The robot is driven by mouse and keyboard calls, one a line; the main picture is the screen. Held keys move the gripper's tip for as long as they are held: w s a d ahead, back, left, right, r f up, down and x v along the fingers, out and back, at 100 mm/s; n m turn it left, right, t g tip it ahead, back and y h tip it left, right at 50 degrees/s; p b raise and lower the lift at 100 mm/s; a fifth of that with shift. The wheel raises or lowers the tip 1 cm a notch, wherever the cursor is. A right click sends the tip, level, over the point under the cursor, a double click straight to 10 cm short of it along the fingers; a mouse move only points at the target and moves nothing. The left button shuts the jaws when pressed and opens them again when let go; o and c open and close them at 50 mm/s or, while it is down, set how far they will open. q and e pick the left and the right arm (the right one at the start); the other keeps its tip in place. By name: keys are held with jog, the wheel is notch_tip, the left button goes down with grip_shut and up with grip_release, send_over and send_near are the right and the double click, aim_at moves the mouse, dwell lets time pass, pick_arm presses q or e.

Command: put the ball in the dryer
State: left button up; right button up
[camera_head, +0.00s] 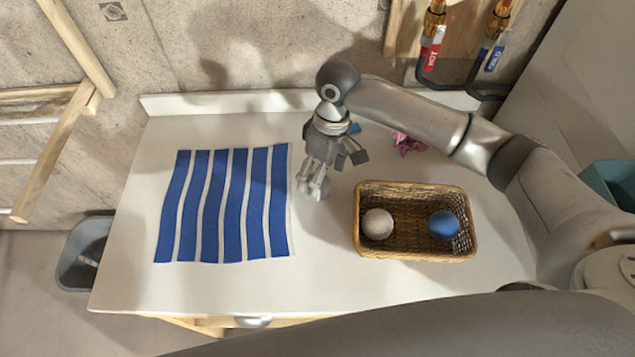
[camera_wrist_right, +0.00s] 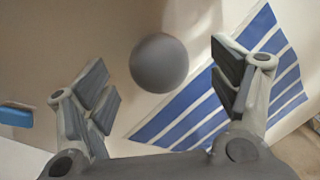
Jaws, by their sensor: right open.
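A grey ball (camera_wrist_right: 158,62) shows in the right wrist view, between and beyond the open fingers of my right gripper (camera_wrist_right: 168,90), with no finger touching it. In the head view my right gripper (camera_head: 318,185) points down over the white tabletop (camera_head: 325,260), between the striped cloth and the wicker basket, and largely hides the grey ball. A whitish ball (camera_head: 377,224) and a blue ball (camera_head: 443,225) lie in the wicker basket (camera_head: 415,250). No dryer can be made out with certainty. My left gripper is out of view.
A blue-and-white striped cloth (camera_head: 223,205) lies flat on the left of the tabletop. A small blue item (camera_head: 355,128) and a crumpled pink cloth (camera_head: 408,143) lie near the back. A grey bin (camera_head: 84,255) stands left of the table. The front strip of the tabletop is clear.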

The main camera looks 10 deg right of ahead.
jog(key=f, duration=0.1)
jog(key=a+f+p, duration=0.1)
jog(key=f, duration=0.1)
jog(key=shift+w+f, duration=0.1)
jog(key=shift+f, duration=0.65)
jog(key=c, duration=1.1)
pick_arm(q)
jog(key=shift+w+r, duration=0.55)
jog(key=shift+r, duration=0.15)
pick_arm(e)
jog(key=shift+c, duration=0.2)
